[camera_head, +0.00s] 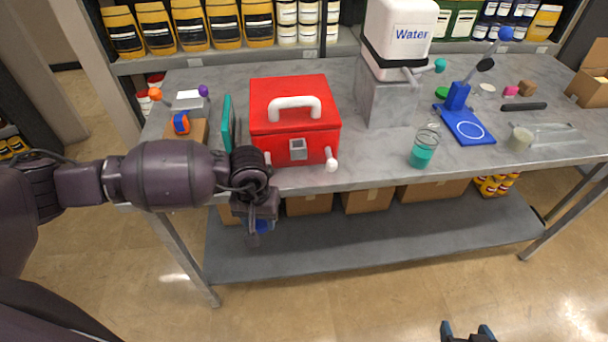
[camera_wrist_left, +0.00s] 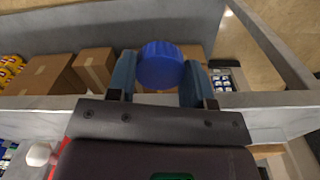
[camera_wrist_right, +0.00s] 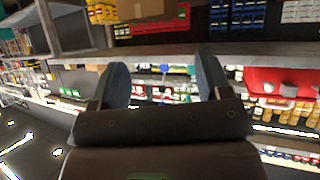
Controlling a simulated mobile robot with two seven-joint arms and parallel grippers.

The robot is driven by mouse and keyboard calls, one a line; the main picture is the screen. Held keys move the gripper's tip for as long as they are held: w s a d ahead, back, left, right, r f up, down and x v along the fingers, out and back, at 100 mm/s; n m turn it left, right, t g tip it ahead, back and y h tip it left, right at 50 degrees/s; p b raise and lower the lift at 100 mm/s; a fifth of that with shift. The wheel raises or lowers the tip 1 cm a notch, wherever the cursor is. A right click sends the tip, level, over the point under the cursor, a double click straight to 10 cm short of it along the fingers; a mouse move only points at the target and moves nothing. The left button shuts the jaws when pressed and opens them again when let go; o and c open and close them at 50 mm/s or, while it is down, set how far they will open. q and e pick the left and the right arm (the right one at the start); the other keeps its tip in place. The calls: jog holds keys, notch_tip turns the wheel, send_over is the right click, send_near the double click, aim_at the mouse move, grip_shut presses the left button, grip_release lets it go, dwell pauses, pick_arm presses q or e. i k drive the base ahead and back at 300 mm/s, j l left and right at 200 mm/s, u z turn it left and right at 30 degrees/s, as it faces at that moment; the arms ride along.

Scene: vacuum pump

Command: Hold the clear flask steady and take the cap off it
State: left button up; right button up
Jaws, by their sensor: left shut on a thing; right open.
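My left gripper (camera_head: 262,222) is off the front edge of the workbench, beside the red box, with its fingers pointing down. The fingers are shut on the clear flask under this cap; the flask's see-through body can hardly be made out. The blue cap also shows small below the gripper in the head view (camera_head: 262,227). My right gripper (camera_head: 467,331) is open and empty at the bottom edge, well away from the flask.
The workbench (camera_head: 375,165) carries a red box (camera_head: 295,120), a white water tank (camera_head: 398,35), a beaker of teal liquid (camera_head: 423,150) and a blue stand (camera_head: 465,122). A lower shelf (camera_head: 380,245) holds cardboard boxes. The floor in front is clear.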

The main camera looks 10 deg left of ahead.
aim_at(428, 136)
jog(key=i+l+z, duration=0.35)
jog(key=l, duration=0.55)
jog(key=i+l+z, duration=0.3)
jog(key=i+l, duration=0.25)
jog(key=l, duration=0.25)
jog(key=i+l+z, duration=0.35)
jog(key=i+l, duration=0.25)
jog(key=l, duration=0.1)
